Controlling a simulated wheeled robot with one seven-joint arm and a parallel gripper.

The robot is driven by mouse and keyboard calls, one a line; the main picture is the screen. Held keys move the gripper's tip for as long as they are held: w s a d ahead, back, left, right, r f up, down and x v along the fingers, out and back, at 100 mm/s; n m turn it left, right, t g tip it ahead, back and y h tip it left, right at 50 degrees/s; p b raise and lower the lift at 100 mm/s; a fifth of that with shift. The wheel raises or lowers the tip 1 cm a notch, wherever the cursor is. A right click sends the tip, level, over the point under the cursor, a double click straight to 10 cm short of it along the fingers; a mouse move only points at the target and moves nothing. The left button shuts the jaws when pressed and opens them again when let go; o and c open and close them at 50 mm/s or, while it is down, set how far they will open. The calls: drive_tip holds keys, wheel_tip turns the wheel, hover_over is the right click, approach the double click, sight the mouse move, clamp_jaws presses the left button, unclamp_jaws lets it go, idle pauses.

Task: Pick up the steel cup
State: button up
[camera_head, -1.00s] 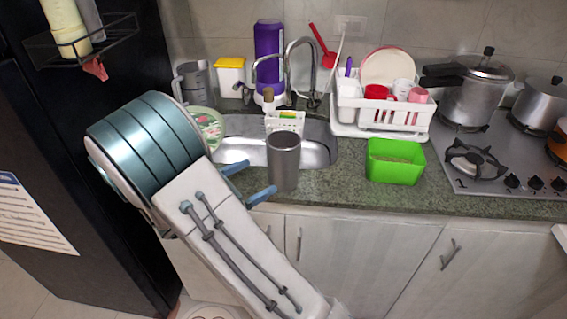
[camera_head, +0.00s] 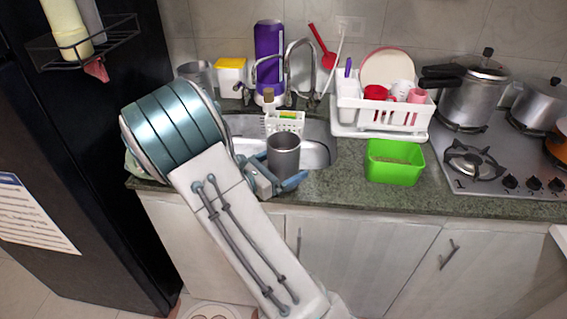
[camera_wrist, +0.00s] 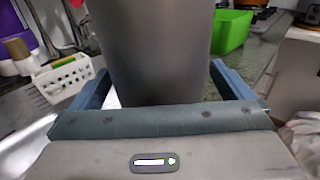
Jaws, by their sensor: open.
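The steel cup (camera_head: 283,150) is a grey cylinder standing upright at the front edge of the sink. In the wrist view the cup (camera_wrist: 155,50) fills the space between the two blue fingers. My gripper (camera_head: 280,184) is open around the cup's lower part, one finger on each side. In the wrist view my gripper (camera_wrist: 160,90) shows a gap beside the cup on the left and another on the right. The base of the cup is hidden behind my gripper.
A green box (camera_head: 394,163) stands right of the cup on the counter. A white caddy (camera_head: 285,122) and the sink tap (camera_head: 290,70) are behind it. A dish rack (camera_head: 385,110) and a stove (camera_head: 500,155) are farther right. The counter between cup and box is clear.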

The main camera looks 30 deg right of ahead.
drive_tip(key=c, duration=1.4)
drive_tip(key=shift+r, duration=0.2)
drive_tip(key=shift+c, duration=0.2)
